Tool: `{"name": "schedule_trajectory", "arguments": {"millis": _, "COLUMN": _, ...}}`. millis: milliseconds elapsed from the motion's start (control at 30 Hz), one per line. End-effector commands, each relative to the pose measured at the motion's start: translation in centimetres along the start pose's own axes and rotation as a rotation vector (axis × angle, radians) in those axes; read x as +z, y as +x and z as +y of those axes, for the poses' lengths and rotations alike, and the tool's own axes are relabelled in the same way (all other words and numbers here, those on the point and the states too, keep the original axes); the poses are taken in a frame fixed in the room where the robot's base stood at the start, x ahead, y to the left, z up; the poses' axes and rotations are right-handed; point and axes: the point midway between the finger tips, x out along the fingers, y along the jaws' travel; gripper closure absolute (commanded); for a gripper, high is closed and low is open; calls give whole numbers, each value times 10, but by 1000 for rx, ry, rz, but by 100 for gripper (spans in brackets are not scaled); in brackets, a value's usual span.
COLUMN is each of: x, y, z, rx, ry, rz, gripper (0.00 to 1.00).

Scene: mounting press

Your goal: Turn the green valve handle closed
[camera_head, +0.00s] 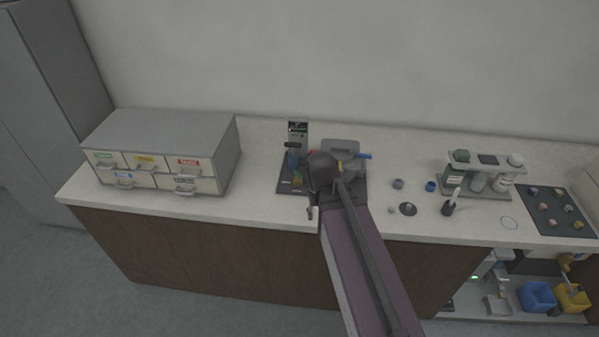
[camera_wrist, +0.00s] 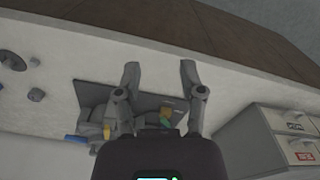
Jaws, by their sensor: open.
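My gripper (camera_wrist: 160,72) is open in the wrist view, its two fingers apart over the dark base plate (camera_wrist: 148,102) of the press. A small green part (camera_wrist: 165,121), probably the valve handle, shows between the fingers, nearer the palm than the fingertips. An orange-yellow part (camera_wrist: 167,110) is beside it. I cannot tell whether a finger touches the green part, or its turn angle. In the head view the press's dark upright panel (camera_head: 297,129) stands at the back of the plate, and my arm hides much of the press.
A grey drawer cabinet (camera_head: 170,135) stands left of the press. A blue handle (camera_head: 363,156) sticks out right of my wrist. Small round parts, a bottle rack (camera_head: 478,190) and a dark tray (camera_head: 540,222) are further right. Counter between cabinet and press is clear.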

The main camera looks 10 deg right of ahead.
Motion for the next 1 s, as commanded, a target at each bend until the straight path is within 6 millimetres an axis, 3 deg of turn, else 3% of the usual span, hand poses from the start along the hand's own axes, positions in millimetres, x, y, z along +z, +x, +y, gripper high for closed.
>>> {"name": "schedule_trajectory", "arguments": {"millis": 267, "x": -75, "y": -11, "z": -4, "rx": 0, "ry": -103, "rz": 0, "gripper": 49}}
{"name": "schedule_trajectory", "arguments": {"millis": 500, "x": -168, "y": -23, "z": -2, "rx": -1, "ry": -242, "rz": 1, "gripper": 49}}
{"name": "schedule_trajectory", "arguments": {"millis": 700, "x": -237, "y": -32, "z": 0, "rx": -1, "ry": -354, "rz": 1, "gripper": 49}}
{"name": "schedule_trajectory", "arguments": {"millis": 833, "x": -266, "y": -35, "z": 1, "rx": -1, "ry": -404, "rz": 1, "gripper": 49}}
{"name": "schedule_trajectory", "arguments": {"millis": 1000, "x": -284, "y": -37, "z": 2, "rx": -1, "ry": -439, "rz": 1, "gripper": 49}}
